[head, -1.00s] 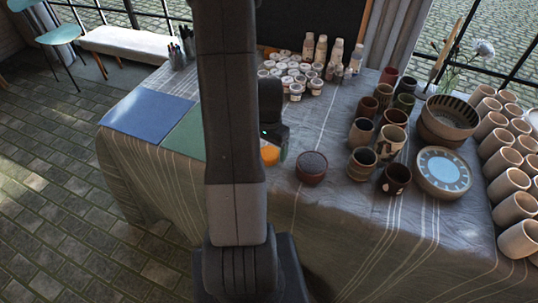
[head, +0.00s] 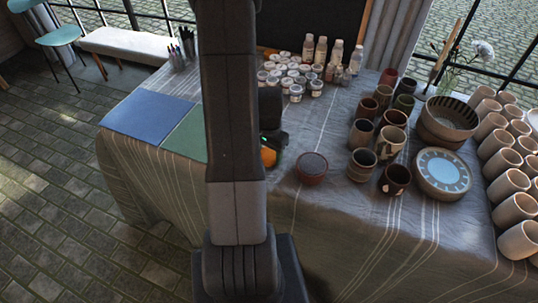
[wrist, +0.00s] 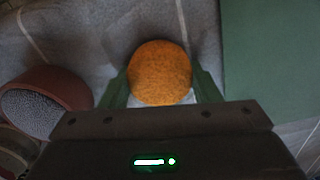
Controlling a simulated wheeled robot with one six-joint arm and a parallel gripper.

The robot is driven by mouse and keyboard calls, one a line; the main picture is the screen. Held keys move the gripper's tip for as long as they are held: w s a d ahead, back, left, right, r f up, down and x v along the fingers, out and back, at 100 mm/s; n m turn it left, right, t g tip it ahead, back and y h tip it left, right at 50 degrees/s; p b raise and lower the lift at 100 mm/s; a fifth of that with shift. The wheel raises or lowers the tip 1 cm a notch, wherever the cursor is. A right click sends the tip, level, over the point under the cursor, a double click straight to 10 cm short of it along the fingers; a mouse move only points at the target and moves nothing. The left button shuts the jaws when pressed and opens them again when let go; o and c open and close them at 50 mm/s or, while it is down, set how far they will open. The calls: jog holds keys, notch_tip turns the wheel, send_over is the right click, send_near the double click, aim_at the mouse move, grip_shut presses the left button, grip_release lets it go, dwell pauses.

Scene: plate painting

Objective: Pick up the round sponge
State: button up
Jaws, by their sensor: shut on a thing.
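The round sponge (wrist: 160,72) is orange and sits between the two green fingers of my gripper (wrist: 161,90) in the wrist view. The fingers are shut on its left and right sides. I cannot tell whether the sponge still touches the cloth.
A small reddish bowl with a dark grey filling (head: 312,168) stands close to the right of the sponge. A green mat (head: 187,135) and a blue mat (head: 150,113) lie to the left. Several cups (head: 361,134), paint jars (head: 296,92) and plates (head: 441,172) fill the right and back.

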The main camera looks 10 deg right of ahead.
aim_at(269, 153)
notch_tip(269, 153, up, 10)
dwell(0.6)
